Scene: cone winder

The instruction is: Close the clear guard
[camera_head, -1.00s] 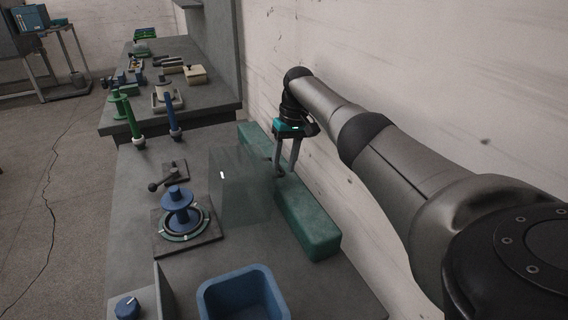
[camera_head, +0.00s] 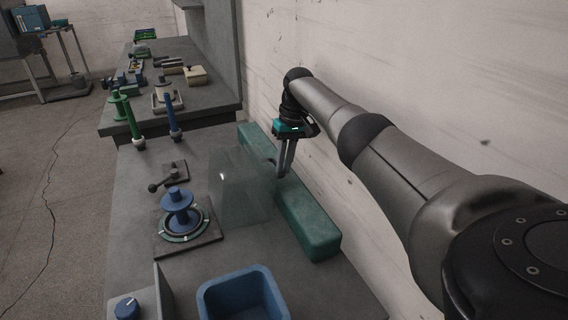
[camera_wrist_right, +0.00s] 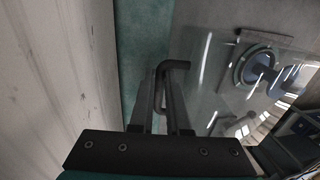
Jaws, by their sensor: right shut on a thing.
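The clear guard (camera_head: 240,185) is a see-through panel standing tilted over the bench, to the right of the blue spool (camera_head: 177,208) and not over it. My right gripper (camera_head: 286,172) is at the guard's right side, above the green block. Its fingers are close together. In the right wrist view the guard (camera_wrist_right: 215,75) spreads to the right, and its dark bent handle (camera_wrist_right: 172,65) lies at my right gripper's fingers (camera_wrist_right: 165,100), which are shut on it. The spool also shows through the guard (camera_wrist_right: 262,65). My left gripper is not in view.
The long green block (camera_head: 308,222) lies along the wall side under my right gripper. A blue bin (camera_head: 212,298) stands at the front. A dark lever (camera_head: 160,182) and green and blue posts stand left and behind. The wall is close on the right.

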